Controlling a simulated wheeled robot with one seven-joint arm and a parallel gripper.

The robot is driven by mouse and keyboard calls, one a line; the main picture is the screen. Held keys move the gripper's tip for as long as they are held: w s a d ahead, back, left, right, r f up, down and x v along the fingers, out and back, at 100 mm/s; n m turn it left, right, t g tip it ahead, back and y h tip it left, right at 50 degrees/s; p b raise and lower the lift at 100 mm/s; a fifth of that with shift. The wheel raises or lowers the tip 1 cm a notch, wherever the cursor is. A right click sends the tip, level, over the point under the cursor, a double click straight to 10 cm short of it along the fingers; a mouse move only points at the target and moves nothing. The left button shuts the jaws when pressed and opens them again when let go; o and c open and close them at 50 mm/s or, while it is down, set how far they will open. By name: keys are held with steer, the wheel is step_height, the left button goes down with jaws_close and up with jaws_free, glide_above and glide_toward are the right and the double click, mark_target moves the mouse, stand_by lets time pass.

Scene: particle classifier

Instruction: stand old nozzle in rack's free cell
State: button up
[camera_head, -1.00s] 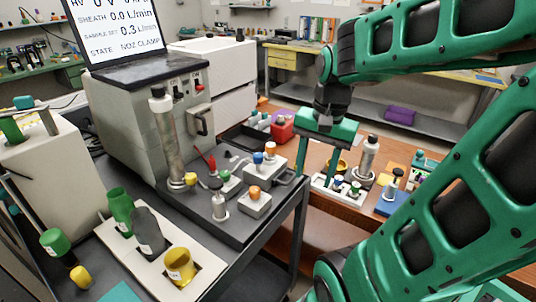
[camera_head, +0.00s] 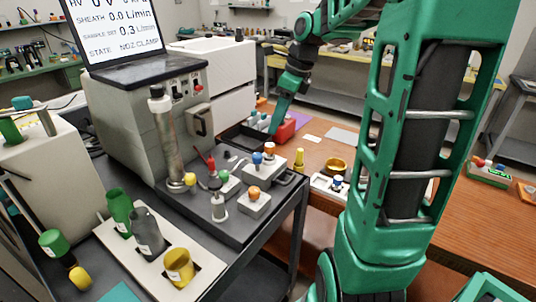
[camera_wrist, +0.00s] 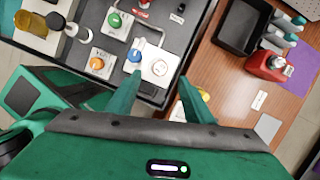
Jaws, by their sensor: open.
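A white rack (camera_head: 321,189) stands on the wooden table, partly hidden behind my arm; a blue-capped piece and other small pieces stand in it. Its cells are too small to tell which is free. A small yellow upright piece (camera_head: 299,160) stands behind the rack, and a brass-coloured ring or cup beside it; I cannot tell whether either is the old nozzle. My gripper (camera_wrist: 158,78) is open, with nothing seen between its fingers. In the wrist view something yellow (camera_wrist: 205,95) shows beside the right finger.
The dark tray (camera_head: 236,222) holds several knobbed blocks beside the grey instrument (camera_head: 150,110). A black bin (camera_wrist: 240,25) and red container (camera_wrist: 267,65) stand on the wooden table. A white card (camera_wrist: 259,99) and grey plate (camera_wrist: 267,127) lie near them. The table's right side has bare room.

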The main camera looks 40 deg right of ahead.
mark_target(269, 144)
steer(key=x, duration=1)
steer(key=shift+d+f, duration=0.15)
jaws_close()
